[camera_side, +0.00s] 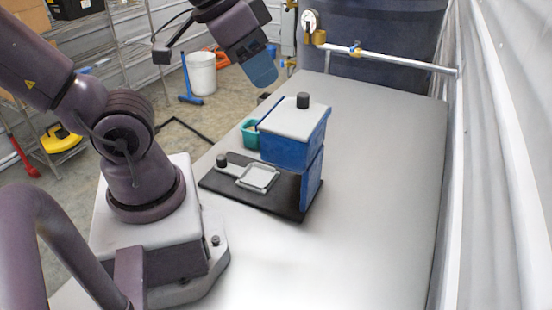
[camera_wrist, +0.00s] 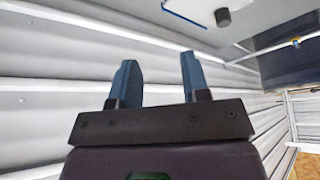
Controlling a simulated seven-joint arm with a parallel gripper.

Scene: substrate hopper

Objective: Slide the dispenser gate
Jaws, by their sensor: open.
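The dispenser is a blue hopper (camera_side: 290,140) with a pale lid and a black knob (camera_side: 303,100) on top. It stands on a black base plate (camera_side: 225,184). A pale grey gate plate with a square opening (camera_side: 257,178) and a black knob (camera_side: 221,160) lies low at the hopper's left side. My gripper (camera_side: 262,72) is up in the air behind and above the hopper, touching nothing. In the wrist view its two blue fingers (camera_wrist: 158,80) are apart with nothing between them. The hopper's lid and knob (camera_wrist: 222,17) show at the top edge there; the gate does not show clearly.
A teal container (camera_side: 250,133) stands behind the hopper's left side. The grey table (camera_side: 375,200) is clear to the right and front. A metal rail (camera_side: 390,58) runs along the back, and a corrugated wall (camera_side: 510,130) borders the right.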

